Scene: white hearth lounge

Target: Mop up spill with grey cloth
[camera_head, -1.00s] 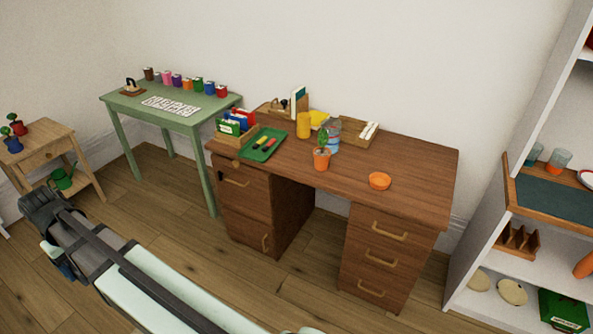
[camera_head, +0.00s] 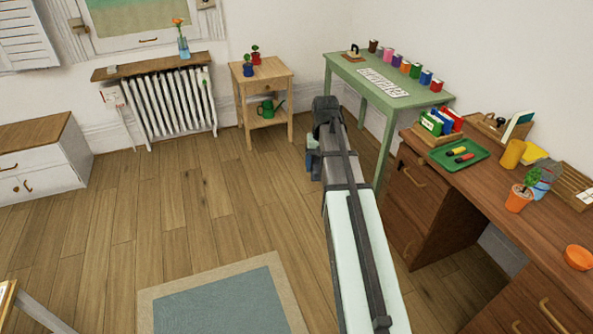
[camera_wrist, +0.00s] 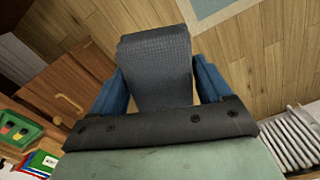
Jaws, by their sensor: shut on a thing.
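The grey cloth (camera_wrist: 155,65) shows in the wrist view, held between the two blue fingers of my gripper (camera_wrist: 157,85). It is a dark grey woven piece that sticks out beyond the fingertips. In the head view my gripper (camera_head: 314,165) is at the end of my outstretched arm, over the wood floor and left of the green table. The cloth is hard to make out there. No spill can be made out in either view.
A green table (camera_head: 388,88) and a brown desk (camera_head: 460,185) stand on the right. A small wooden side table (camera_head: 262,75), a white radiator (camera_head: 172,103) and a white cabinet (camera_head: 40,165) line the far side. A blue-grey rug (camera_head: 225,303) lies on the open floor.

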